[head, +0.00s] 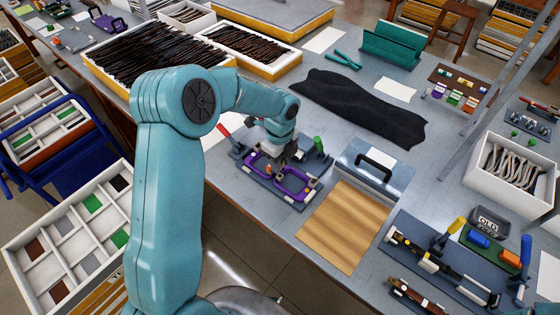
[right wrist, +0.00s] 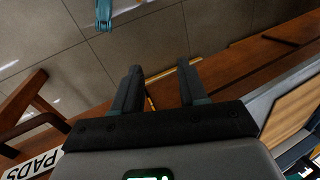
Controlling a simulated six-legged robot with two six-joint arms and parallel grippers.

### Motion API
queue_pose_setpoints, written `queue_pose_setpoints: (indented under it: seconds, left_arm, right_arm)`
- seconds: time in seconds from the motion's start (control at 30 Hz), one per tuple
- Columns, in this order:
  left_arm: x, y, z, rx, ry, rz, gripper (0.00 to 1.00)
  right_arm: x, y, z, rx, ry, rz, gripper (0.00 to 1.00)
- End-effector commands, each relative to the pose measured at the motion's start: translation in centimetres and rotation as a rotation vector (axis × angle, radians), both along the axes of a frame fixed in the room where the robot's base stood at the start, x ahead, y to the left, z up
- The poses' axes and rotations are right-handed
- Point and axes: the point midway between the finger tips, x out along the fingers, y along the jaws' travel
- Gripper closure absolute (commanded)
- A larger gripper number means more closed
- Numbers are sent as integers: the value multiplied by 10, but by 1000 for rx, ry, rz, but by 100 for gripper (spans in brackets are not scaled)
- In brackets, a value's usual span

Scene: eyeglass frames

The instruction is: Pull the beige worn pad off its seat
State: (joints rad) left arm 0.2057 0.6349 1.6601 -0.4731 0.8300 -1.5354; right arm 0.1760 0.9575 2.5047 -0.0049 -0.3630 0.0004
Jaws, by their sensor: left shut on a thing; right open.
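A purple eyeglass frame (head: 294,184) lies in a dark blue holder (head: 303,200) on the grey bench. My left gripper (head: 273,166) points down at the middle of the frame, near its bridge. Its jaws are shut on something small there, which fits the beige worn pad. The pad itself is hidden by the jaws or too small to make out, so I cannot tell whether it is still on its seat. My right gripper (right wrist: 159,68) is open and empty in the right wrist view, over the floor and a wooden edge.
A small dark bin marked OLD (head: 490,221) stands at the right. A wooden board (head: 343,226) and a blue-grey case with a black handle (head: 374,166) lie beside the holder. A black cloth (head: 360,105) lies behind. A label reading PADS (right wrist: 36,164) shows in the right wrist view.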

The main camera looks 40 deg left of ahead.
Motion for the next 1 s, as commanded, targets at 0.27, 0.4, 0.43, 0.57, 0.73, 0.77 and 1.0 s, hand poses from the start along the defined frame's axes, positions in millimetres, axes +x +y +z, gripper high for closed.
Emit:
queue_pose_setpoints:
  seconds: [0.27,0.4,0.43,0.57,0.73,0.77,1.0]
  left_arm:
    - [0,0,12,0,-1,0,99]
    - [0,0,22,0,-1,0,99]
    - [0,0,24,0,-2,0,99]
    - [0,0,33,0,-2,0,99]
    - [0,0,44,0,-1,0,99]
    - [0,0,46,0,-1,0,99]
    - [0,0,60,0,-1,0,99]
  right_arm:
    - [0,0,10,0,0,0,57]
    - [0,0,17,0,0,0,57]
    - [0,0,18,0,0,0,57]
    - [0,0,25,0,0,0,57]
    - [0,0,33,0,0,0,57]
    - [0,0,35,0,0,0,57]
    - [0,0,45,0,0,0,57]
